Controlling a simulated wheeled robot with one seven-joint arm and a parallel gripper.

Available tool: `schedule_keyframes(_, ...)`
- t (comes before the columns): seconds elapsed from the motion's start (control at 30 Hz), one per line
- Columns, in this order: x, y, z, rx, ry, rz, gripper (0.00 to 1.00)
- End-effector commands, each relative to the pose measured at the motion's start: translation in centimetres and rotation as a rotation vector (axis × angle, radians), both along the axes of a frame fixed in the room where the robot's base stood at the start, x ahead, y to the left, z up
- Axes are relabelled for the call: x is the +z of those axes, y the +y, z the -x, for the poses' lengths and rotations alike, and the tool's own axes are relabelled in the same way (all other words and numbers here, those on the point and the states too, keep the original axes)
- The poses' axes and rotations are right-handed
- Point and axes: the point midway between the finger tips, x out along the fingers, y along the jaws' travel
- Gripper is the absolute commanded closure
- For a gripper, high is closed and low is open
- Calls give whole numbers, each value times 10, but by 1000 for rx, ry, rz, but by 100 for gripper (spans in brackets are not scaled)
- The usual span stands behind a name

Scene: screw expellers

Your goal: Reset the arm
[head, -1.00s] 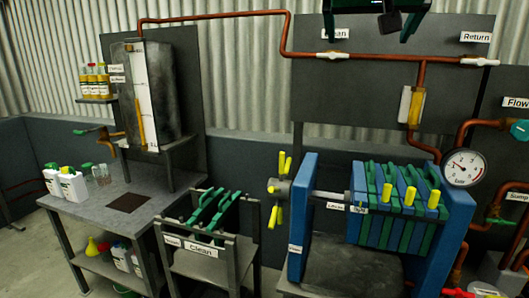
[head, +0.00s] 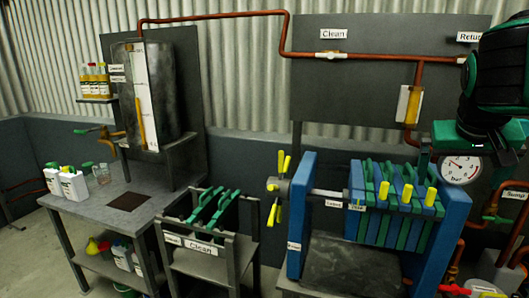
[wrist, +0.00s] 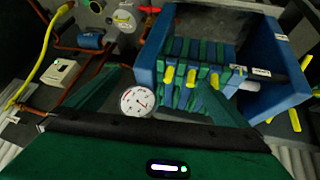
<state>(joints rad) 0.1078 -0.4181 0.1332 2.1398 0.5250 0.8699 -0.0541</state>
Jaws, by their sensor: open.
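My gripper (head: 472,148) is at the right of the head view, in front of the round pressure gauge (head: 460,168), and partly covers it. Its green fingers are spread apart and hold nothing. In the wrist view my gripper (wrist: 155,92) shows its green body along the bottom, with the gauge (wrist: 137,101) seen between the fingers. The filter press (head: 380,205), with blue and green plates and yellow handles, stands below and left of my gripper in the head view. It shows upside down in the wrist view (wrist: 200,65).
A rack labelled Clean (head: 208,250) holds green-handled plates left of the press. A side table (head: 110,200) carries white bottles and a tall tank. Copper pipes (head: 215,17) run along the back panels and down the right side, close to my arm.

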Motion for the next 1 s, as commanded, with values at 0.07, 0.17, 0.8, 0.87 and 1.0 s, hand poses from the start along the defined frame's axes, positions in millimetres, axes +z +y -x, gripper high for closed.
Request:
schedule_keyframes(0.07, -41, -18, 33, -36, 88, -54, 0)
schedule_keyframes(0.17, -89, -29, 76, -70, 189, -136, 0)
schedule_keyframes(0.8, -198, -4, 203, -136, 434, -428, 0)
schedule_keyframes(0.87, -198, -4, 203, -136, 434, -428, 0)
schedule_keyframes(1.0, -198, -4, 202, -137, 433, -426, 0)
